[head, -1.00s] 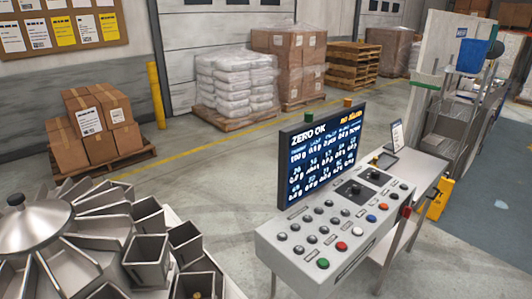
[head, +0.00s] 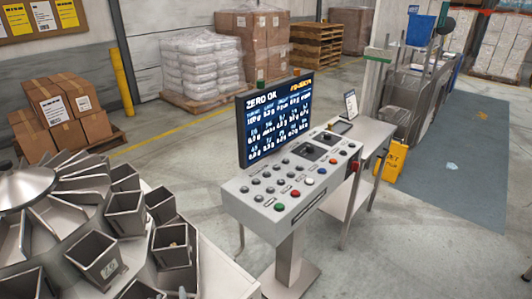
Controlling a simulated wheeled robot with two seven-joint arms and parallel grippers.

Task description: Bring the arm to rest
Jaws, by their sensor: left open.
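Only a small grey tip of what seems to be my left gripper (head: 182,293) shows at the bottom edge, in front of the weigher's buckets. Its jaws are open, and I see nothing held in them. The rest of it is out of the picture. My right gripper is not in view. The control console (head: 285,205) stands on a pedestal in the middle, with buttons, and its lit screen (head: 275,120) reads "ZERO OK".
A multihead weigher with a steel cone (head: 25,187) and several open buckets (head: 95,257) fills the lower left. Boxes (head: 60,112) and wrapped sacks (head: 200,65) stand behind.

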